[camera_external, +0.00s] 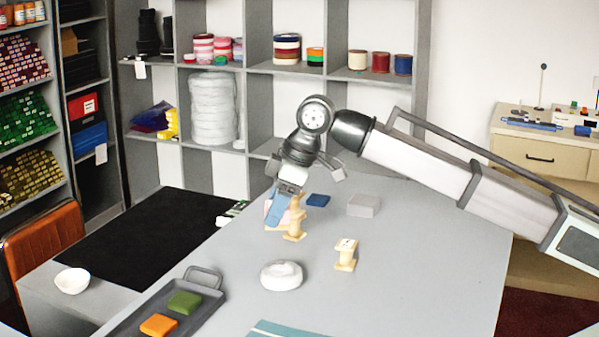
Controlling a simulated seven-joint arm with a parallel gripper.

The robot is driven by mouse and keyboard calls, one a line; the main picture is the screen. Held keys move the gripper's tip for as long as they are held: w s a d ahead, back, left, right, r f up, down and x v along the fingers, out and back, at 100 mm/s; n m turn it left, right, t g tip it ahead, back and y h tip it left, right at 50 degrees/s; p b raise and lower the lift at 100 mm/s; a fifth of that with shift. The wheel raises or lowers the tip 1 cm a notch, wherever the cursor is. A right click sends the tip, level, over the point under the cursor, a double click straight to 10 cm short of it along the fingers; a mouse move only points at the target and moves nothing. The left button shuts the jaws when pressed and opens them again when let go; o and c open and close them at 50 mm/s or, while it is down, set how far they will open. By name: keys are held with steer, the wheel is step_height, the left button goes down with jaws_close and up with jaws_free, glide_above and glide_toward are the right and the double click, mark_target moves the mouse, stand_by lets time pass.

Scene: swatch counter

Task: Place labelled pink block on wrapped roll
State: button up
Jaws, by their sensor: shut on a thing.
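My gripper (280,214) points down over the middle of the grey counter, with a blue finger in front. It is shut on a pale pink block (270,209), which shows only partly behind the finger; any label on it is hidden. A wooden spool (295,222) stands right beside the gripper and overlaps it in this view; I cannot tell whether they touch. A white round roll (281,275), which looks wrapped, lies flat on the counter, nearer the camera than the gripper and apart from it.
A grey block (363,206) and a dark blue block (318,200) lie behind. A grey tray (209,292) holds green and orange blocks at front left. The right side of the counter is clear.

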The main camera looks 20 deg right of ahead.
steer(key=shift+s+d+f, duration=0.1)
steer(key=shift+d+f, duration=0.15)
steer(key=shift+f, duration=4.9)
steer(key=shift+f, duration=0.15)
steer(key=o, duration=1)
steer(key=v, duration=1.2)
steer(key=shift+a+r, duration=0.15)
steer(key=shift+r, duration=0.1)
